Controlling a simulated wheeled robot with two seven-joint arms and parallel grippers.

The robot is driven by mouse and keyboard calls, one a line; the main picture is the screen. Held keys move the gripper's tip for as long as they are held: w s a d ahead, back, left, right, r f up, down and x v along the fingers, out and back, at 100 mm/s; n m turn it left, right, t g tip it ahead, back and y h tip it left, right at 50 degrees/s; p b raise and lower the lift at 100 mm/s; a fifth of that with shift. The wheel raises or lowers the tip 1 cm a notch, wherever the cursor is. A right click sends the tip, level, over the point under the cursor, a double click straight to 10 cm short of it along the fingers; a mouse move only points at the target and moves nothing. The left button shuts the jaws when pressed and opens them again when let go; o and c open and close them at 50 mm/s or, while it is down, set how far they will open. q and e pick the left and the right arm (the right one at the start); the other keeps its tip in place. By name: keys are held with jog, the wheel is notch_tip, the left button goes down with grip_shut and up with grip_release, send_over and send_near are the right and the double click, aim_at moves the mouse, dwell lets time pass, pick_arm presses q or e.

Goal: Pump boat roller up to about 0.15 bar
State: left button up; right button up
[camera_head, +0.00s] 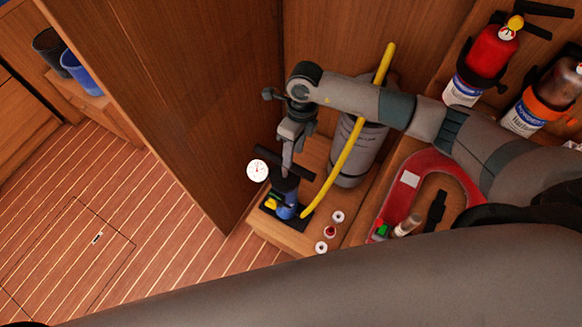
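The hand pump (285,196) stands on a wooden ledge, with a blue and black body and a black T-handle (302,174) on top. A round white gauge (257,171) sits left of the pump; its reading is too small to tell. A yellow hose (342,160) runs from near the pump up past the grey cylindrical boat roller (358,152), which stands upright behind. My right gripper (287,170) points down with its fingers at the middle of the T-handle. I see it edge-on, so its grip is unclear. My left gripper is out of view.
Small red and white round parts (330,231) lie right of the pump. A red horseshoe-shaped piece (404,183) lies further right. A red extinguisher (488,52) hangs at upper right. A wooden panel (180,85) stands close on the left. My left arm crosses the bottom.

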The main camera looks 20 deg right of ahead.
jog(key=f+b, duration=0.1)
jog(key=f, duration=0.1)
jog(key=f+b, duration=0.1)
jog(key=f, duration=0.1)
jog(key=s+a+f+b, duration=0.1)
jog(key=f, duration=0.2)
